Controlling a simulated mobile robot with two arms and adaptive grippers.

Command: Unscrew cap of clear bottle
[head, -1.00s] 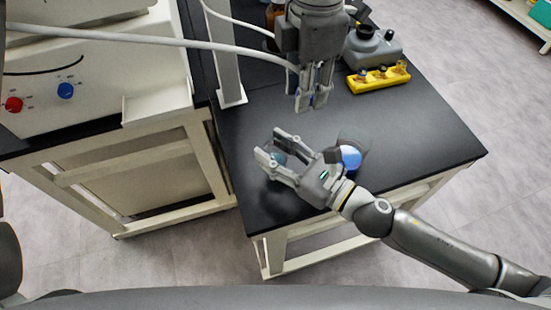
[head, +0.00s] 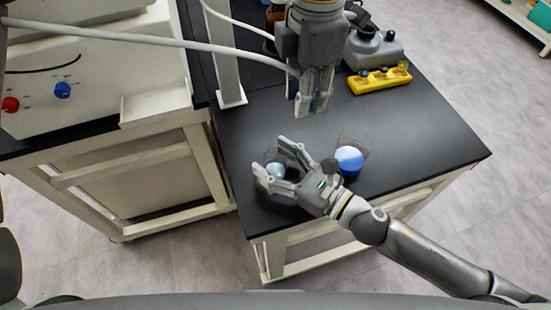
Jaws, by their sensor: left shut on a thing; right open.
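The clear bottle (head: 276,170), with pale blue showing in it, stands near the front edge of the black table. My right gripper (head: 270,155) is open, its two fingers on either side of the bottle and partly hiding it. I cannot tell whether they touch it. My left gripper (head: 312,107) points down above the table, beyond and to the right of the bottle and apart from it. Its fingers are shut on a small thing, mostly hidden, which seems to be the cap.
A glass vessel with blue liquid (head: 349,158) stands close to my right gripper's wrist. A yellow rack (head: 380,80) and a grey device (head: 374,48) are at the back of the black table (head: 425,130). A metal post (head: 227,65) rises on the left. The table's right part is clear.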

